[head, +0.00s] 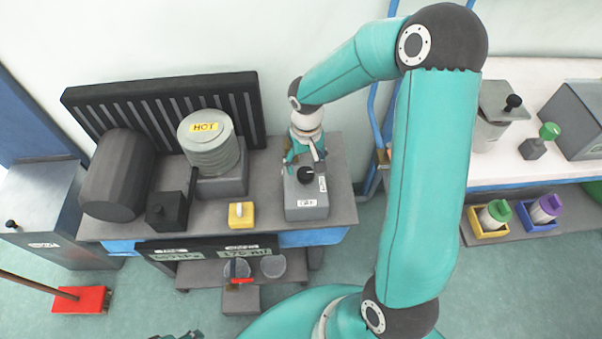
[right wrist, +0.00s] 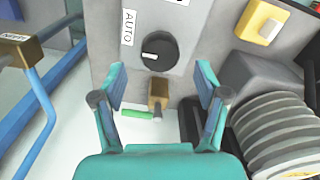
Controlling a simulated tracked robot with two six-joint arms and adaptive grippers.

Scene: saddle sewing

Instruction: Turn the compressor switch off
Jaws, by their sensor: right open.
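The compressor switch is a round black knob (head: 306,176) on top of a grey box (head: 306,208) at the right end of the dark bench. In the right wrist view the knob (right wrist: 159,52) has a white mark pointing left, on the side of the AUTO label (right wrist: 129,27). A second label (head: 307,203), too small to read surely, lies in front of the knob. My right gripper (head: 304,160) is open and empty, close behind the knob. In the wrist view its fingers (right wrist: 160,88) are spread below the knob, apart from it. Part of my left gripper (head: 176,335) shows at the bottom edge.
A ribbed cylinder marked HOT (head: 210,150), a black box (head: 167,211) and a yellow switch (head: 241,215) stand left on the bench. A brass fitting (right wrist: 158,90) with a green handle (right wrist: 137,113) lies below the knob. Blue pipes (head: 374,120) run right of the bench.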

